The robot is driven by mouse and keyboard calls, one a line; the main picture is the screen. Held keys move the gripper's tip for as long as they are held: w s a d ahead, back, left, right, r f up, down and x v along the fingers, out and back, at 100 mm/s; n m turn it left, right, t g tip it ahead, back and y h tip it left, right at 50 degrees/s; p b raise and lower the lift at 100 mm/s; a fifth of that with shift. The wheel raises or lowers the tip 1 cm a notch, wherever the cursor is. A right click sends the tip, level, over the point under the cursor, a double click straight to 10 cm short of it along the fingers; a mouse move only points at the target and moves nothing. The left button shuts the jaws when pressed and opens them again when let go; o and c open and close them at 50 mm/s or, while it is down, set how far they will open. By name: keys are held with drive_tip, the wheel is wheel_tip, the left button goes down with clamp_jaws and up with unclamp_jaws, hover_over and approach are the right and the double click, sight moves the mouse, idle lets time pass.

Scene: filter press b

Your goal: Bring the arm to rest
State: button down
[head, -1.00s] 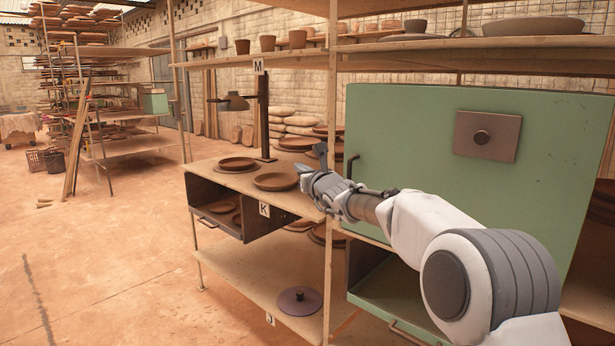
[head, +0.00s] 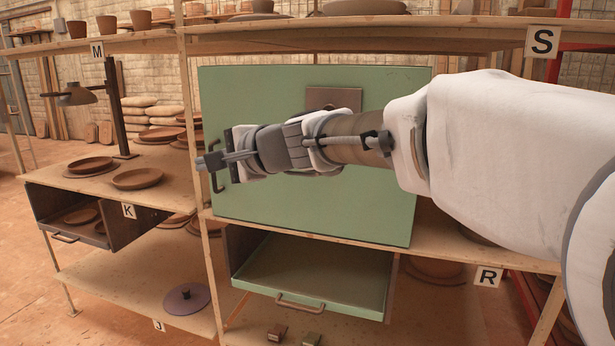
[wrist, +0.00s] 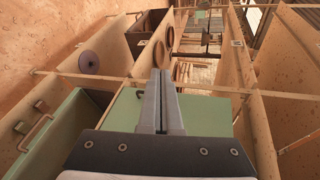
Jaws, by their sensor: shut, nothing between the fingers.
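My gripper (head: 210,162) is in front of the left part of the green cabinet door (head: 310,210) in the head view, with my arm reaching in from the right. Its fingers are shut and hold nothing. In the wrist view the two fingers (wrist: 160,100) lie side by side, pointing away along the shelves. The fingertips appear close to the door's dark handle (head: 216,165) in the head view, but I cannot tell whether they touch it.
Below the door is an open green drawer (head: 310,280) with a handle. To the left, a shelf holds clay plates (head: 137,178) and a dark lamp (head: 75,95). An open dark drawer (head: 70,225) is beneath it. A round lid (head: 187,298) lies on the low shelf.

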drive_tip(key=s+d+f+n+g+h, duration=0.1)
drive_tip(key=s+d+f+n+h, duration=0.25)
drive_tip(key=s+d+f, duration=0.4)
drive_tip(key=s+d+f+n+g+h, duration=0.15)
drive_tip(key=s+d+f+h, duration=0.25)
drive_tip(key=s+d, duration=0.65)
drive_tip(key=s+d+f+n+h, duration=0.4)
drive_tip(key=s+d+f, duration=0.2)
drive_tip(key=d, duration=0.6)
wheel_tip(320, 180, up, 20)
drive_tip(key=s+p, duration=0.1)
drive_tip(key=p, duration=1.9)
drive_tip(key=shift+d+p, duration=0.4)
drive_tip(key=shift+d, duration=0.05)
drive_tip(key=shift+a+f, duration=0.1)
